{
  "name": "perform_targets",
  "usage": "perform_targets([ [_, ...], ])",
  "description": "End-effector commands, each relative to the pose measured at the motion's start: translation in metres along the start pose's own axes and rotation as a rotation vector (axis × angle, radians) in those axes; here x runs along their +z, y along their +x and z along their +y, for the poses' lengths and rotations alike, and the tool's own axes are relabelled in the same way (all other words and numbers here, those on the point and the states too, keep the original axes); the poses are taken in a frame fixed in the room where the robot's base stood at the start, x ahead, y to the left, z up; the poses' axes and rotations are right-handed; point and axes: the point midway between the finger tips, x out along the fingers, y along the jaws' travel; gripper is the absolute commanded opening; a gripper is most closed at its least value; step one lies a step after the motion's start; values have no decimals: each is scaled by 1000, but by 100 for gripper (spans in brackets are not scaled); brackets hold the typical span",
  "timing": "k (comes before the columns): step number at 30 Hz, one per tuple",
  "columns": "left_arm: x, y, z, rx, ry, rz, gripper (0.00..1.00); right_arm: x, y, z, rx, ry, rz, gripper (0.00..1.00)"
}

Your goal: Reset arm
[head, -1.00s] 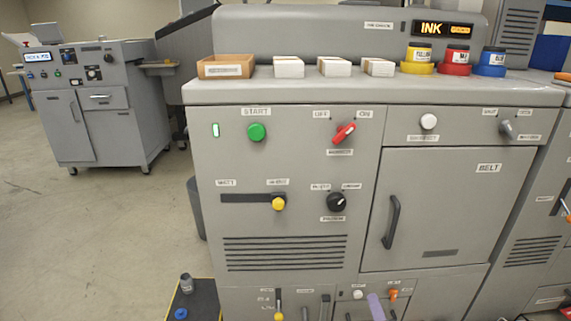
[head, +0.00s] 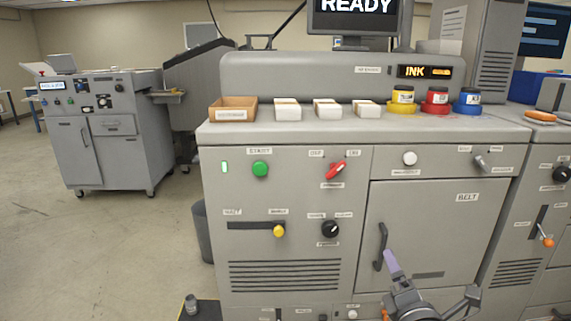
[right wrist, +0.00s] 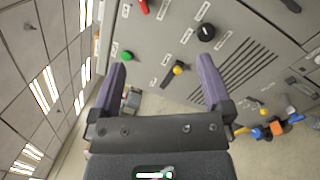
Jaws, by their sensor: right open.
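My right gripper (head: 394,268) shows at the bottom of the head view, in front of the lower part of the grey machine (head: 290,190), left of centre on its BELT door (head: 440,225). One purple finger points up near the door's black handle (head: 381,246). In the right wrist view, the two purple fingers of my right gripper (right wrist: 163,82) stand wide apart with nothing between them. Beyond them are the green START button (right wrist: 127,56), the yellow-knobbed slider (right wrist: 178,70) and the black dial (right wrist: 206,32). I cannot tell whether the fingers touch the machine. My left gripper is out of view.
On the machine's top are a cardboard tray (head: 233,110), white boxes (head: 327,109) and yellow, red and blue ink pots (head: 436,101). A monitor reading READY (head: 354,14) stands above. A smaller grey machine (head: 105,130) stands left, with open floor (head: 100,240) in front.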

Motion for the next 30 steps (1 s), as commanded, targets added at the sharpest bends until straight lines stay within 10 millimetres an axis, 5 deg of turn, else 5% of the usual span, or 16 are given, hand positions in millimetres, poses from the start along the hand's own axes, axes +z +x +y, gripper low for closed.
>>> perform_targets([
  [6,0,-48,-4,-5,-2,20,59,97,52,69,41,-110,-95,100],
  [8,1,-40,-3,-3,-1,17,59,92,50,53,19,201,-99,100],
  [15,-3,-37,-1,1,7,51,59,76,48,23,-100,1693,-144,100],
  [16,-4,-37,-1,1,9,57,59,65,42,8,-148,1764,-165,100],
  [23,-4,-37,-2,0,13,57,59,-25,-50,-130,-562,1720,-342,100],
  [26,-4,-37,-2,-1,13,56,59,-64,-118,-186,-767,1685,-429,100],
  [30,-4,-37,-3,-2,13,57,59,-115,-243,-248,-1080,1603,-559,100],
])
